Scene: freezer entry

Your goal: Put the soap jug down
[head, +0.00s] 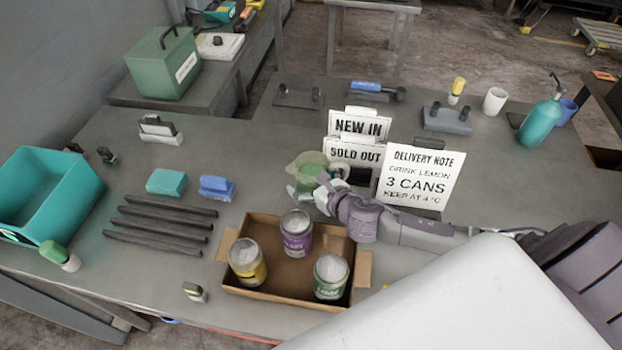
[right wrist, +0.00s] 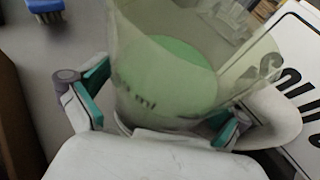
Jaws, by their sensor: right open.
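The soap jug (head: 311,163) is a translucent pale green vessel with a white handle. It appears to stand on the grey worktop, left of the signs, but its base is hidden by my right gripper. My right gripper (head: 318,196) is open around the jug. In the right wrist view the jug (right wrist: 175,70) holds green liquid and sits between the spread fingers (right wrist: 158,112); a gap shows at the left finger. Whether the right finger touches it I cannot tell. My left gripper is not in view.
A cardboard box (head: 262,300) with 3 cans is in front of the jug. The "SOLD OUT" sign (head: 353,155) and delivery note (head: 418,178) stand close on the right. A blue brush (head: 217,188) and dark bars (head: 160,225) lie left. Worktop behind the jug is clear.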

